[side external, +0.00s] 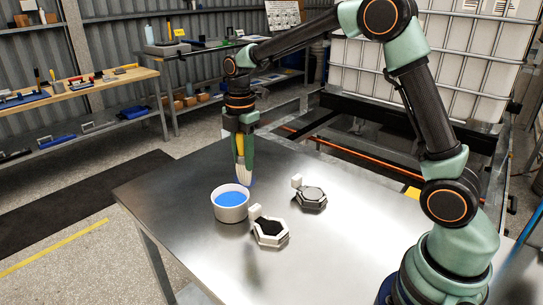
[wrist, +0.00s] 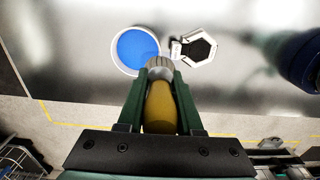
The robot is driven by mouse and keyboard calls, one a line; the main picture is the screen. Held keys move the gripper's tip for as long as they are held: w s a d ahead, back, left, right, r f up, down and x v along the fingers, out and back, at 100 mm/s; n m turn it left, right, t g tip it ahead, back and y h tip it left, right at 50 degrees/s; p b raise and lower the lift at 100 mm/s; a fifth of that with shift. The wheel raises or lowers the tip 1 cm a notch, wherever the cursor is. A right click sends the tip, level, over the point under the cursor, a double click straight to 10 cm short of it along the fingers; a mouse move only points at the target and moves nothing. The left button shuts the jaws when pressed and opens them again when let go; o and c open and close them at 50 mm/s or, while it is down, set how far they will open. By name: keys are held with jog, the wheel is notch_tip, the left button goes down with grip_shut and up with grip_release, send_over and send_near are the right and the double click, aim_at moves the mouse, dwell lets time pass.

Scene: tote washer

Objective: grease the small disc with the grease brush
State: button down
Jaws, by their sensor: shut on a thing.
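My gripper (side external: 242,158) is shut on the yellow handle of the grease brush (side external: 242,174) and holds it bristles down, above the table by the tub. The pale bristles show blue at their tip. In the wrist view the brush handle (wrist: 160,108) lies between the fingers (wrist: 160,95). A white round tub (side external: 231,213) of blue grease stands just below the brush; it also shows in the wrist view (wrist: 135,48). A white-rimmed hexagonal piece with a black face (side external: 270,231) lies right of the tub. A grey hexagonal piece with a round grey top (side external: 311,196) lies farther back. Which is the small disc, I cannot tell.
The steel table (side external: 185,185) is clear around these things. Each hexagonal piece has a white block on one side. A wooden bench (side external: 75,92) with tools stands at the left, and a caged white tank (side external: 450,65) stands behind, both off the table.

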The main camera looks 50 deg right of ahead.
jog(key=s+d, duration=0.1)
jog(key=s, duration=0.7)
jog(key=shift+f, duration=0.2)
notch_tip(320, 180, down, 6)
jog(key=shift+f, duration=0.15)
dwell(0.4)
jog(key=shift+f, duration=1.3)
dwell(0.4)
jog(key=shift+a, duration=1.15)
